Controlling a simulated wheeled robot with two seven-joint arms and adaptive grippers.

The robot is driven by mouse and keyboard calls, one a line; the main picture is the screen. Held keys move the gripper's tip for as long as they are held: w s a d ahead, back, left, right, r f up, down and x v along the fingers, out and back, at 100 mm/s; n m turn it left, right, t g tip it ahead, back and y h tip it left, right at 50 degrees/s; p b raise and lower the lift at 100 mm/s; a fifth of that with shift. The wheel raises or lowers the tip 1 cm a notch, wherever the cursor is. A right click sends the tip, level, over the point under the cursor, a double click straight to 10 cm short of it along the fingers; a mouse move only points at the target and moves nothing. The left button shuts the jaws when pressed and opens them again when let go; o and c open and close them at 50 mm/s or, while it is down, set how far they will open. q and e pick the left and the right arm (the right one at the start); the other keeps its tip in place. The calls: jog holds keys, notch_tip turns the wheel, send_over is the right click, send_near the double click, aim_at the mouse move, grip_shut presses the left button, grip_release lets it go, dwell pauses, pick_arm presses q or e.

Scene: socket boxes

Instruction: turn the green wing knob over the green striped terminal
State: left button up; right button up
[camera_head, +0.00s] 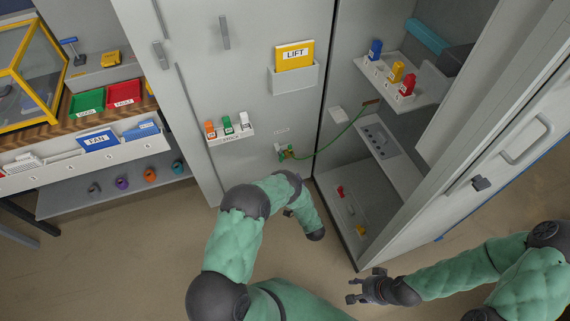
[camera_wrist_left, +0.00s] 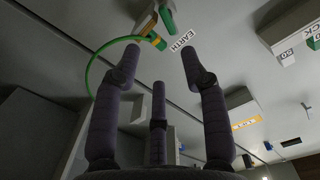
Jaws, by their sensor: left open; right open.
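The green wing knob (camera_wrist_left: 167,19) shows at the top of the left wrist view, on a pale block on the grey panel. A green and yellow striped terminal (camera_wrist_left: 156,41) is beside it with a green cable (camera_wrist_left: 92,68), near an EARTH label (camera_wrist_left: 182,39). In the head view the knob and terminal (camera_head: 287,152) are small on the cabinet door. My left gripper (camera_wrist_left: 160,52) is open and empty, its fingers pointing toward the terminal and apart from it. In the head view my left arm mostly hides it. My right gripper (camera_head: 364,289) is open and empty above the floor.
The cable (camera_head: 335,140) runs into the open cabinet. A stock shelf (camera_head: 232,137) with coloured pieces and a LIFT pocket (camera_head: 293,77) are on the door. Inside are shelves (camera_head: 393,160) with coloured parts. A bench (camera_head: 70,153) stands left. Floor in front is clear.

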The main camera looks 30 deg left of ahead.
aim_at(281, 155)
pick_arm(q)
jog(key=b+x, duration=0.3)
jog(key=x, duration=0.8)
jog(key=shift+s+r+y+b, duration=0.25)
jog(key=shift+r+y+b, duration=0.05)
jog(key=shift+a, duration=0.1)
grip_shut()
